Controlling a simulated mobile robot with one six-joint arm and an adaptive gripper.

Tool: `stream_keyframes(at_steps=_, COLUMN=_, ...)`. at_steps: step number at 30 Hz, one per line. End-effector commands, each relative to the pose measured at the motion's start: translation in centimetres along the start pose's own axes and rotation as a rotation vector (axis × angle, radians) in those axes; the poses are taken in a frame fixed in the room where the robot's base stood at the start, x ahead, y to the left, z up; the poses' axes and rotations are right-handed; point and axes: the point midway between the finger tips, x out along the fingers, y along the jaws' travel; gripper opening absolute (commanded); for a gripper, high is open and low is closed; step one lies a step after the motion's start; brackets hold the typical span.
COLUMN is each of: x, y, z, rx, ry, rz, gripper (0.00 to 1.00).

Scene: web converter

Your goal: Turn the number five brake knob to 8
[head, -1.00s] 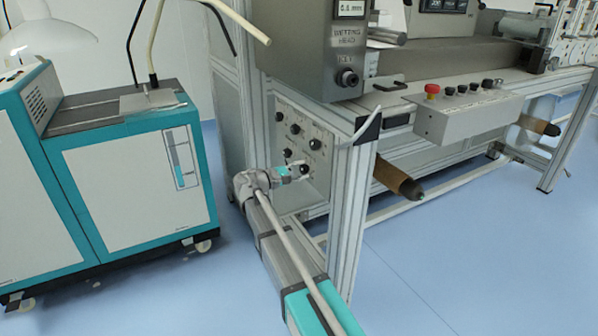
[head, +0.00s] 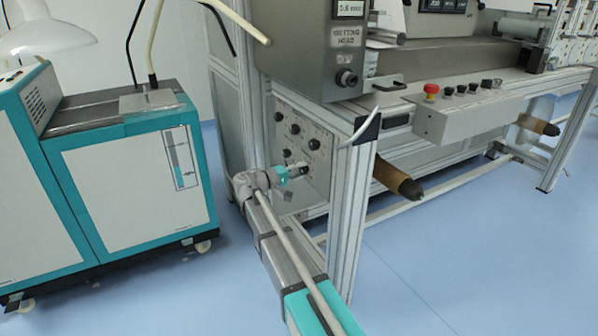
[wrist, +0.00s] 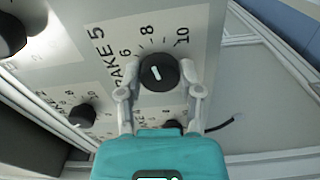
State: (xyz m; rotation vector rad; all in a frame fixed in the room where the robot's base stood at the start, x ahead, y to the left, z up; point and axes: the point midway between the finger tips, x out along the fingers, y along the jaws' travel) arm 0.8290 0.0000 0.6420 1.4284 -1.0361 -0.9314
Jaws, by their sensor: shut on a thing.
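The brake 5 knob (wrist: 159,72) is a round black knob with a short white pointer mark, under the printed "BRAKE 5" label in the wrist view. The pointer leans up and slightly left, toward the side of the printed 6 and 8; its exact reading is hard to tell. My gripper (wrist: 158,80) is shut on this knob, one grey finger at each side. In the head view my gripper (head: 299,171) is at the lower part of the knob panel (head: 318,152), and the knob itself is hardly visible there.
Other black knobs (wrist: 82,116) sit on the same panel, one partly hidden below my gripper. A metal frame post (head: 350,215) stands close to the right of my arm. A teal and white cabinet (head: 130,190) stands at the left, with blue floor between.

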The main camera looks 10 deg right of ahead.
Motion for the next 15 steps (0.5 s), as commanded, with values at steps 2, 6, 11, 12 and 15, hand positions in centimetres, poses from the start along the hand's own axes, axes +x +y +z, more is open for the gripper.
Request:
stream_keyframes(at_steps=2, x=0.12, y=-0.08, z=0.49, rx=0.003, ry=-0.011, rz=-0.004, gripper=0.00)
stream_keyframes(at_steps=6, x=0.09, y=-0.09, z=0.48, rx=0.002, ry=-0.011, rz=-0.004, gripper=0.00)
stream_keyframes(at_steps=11, x=0.07, y=-0.09, z=0.47, rx=0.001, ry=-0.010, rz=-0.004, gripper=0.54)
stream_keyframes(at_steps=12, x=0.05, y=-0.09, z=0.44, rx=0.001, ry=-0.010, rz=-0.004, gripper=0.62)
stream_keyframes(at_steps=15, x=0.01, y=-0.07, z=0.33, rx=0.001, ry=-0.007, rz=-0.003, gripper=0.80)
